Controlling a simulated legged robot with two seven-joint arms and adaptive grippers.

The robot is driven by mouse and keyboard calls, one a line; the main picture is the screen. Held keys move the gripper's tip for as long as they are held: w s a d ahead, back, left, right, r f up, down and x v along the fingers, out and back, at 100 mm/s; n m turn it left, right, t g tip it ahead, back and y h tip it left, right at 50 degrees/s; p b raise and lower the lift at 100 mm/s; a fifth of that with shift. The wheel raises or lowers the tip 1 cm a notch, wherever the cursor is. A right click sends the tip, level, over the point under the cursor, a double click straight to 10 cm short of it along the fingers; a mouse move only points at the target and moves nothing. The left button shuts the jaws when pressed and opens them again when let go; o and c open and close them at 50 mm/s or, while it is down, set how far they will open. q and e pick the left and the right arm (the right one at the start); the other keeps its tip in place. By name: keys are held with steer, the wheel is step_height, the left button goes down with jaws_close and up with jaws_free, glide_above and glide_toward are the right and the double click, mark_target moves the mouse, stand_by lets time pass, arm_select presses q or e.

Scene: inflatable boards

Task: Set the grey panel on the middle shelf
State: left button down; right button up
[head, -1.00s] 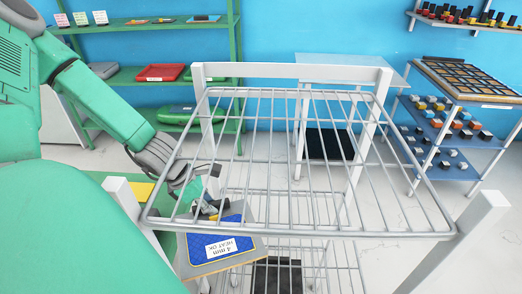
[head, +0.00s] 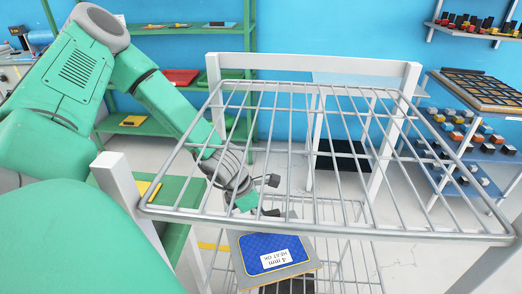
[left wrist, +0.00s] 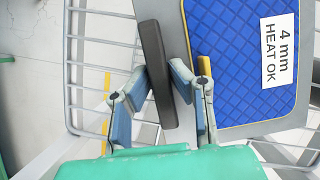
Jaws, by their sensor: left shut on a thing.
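The grey panel (head: 303,269) carries a blue quilted pad (head: 262,246) with a white "4 mm HEAT OK" label. It shows below the front rail of the rack's top wire shelf (head: 433,236), over lower wire shelves (head: 351,262); whether it touches one I cannot tell. My left gripper (head: 250,205) reaches in from the left, seen through the top wires. In the left wrist view, my left gripper (left wrist: 160,95) is shut with a dark bar (left wrist: 154,75) between its fingers, beside the panel (left wrist: 238,132); the bar seems to be the panel's grip. My right gripper is out of view.
White rack posts (head: 133,200) stand at the front corners, close to my left arm. The top shelf is empty. A green shelf unit (head: 140,85) stands behind at left, and a trolley with small blocks (head: 450,140) at right.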

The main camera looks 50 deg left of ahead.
arm_select(q)
steer(key=shift+a, duration=0.15)
steer(key=shift+s, duration=0.1)
steer(key=c, duration=1.5)
jaws_free()
steer(key=shift+d, duration=0.25)
steer(key=shift+o, duration=0.2)
steer(key=shift+d+r, duration=0.1)
steer(key=shift+d, duration=0.25)
steer(key=shift+a+r, duration=0.15)
steer(key=shift+r, duration=0.25)
steer(key=v, duration=0.1)
steer(key=p+v, duration=0.1)
steer(key=shift+s+a+r+p, duration=0.1)
steer(key=shift+a+r+p, duration=0.15)
steer(key=shift+a+p, duration=0.1)
steer(key=p, duration=0.4)
glide_above(227, 227)
steer(key=s+a, duration=0.1)
steer(key=s, duration=0.1)
steer(key=shift+s+a+f, duration=0.25)
steer(key=shift+s+a, duration=0.3)
steer(key=shift+s, duration=0.05)
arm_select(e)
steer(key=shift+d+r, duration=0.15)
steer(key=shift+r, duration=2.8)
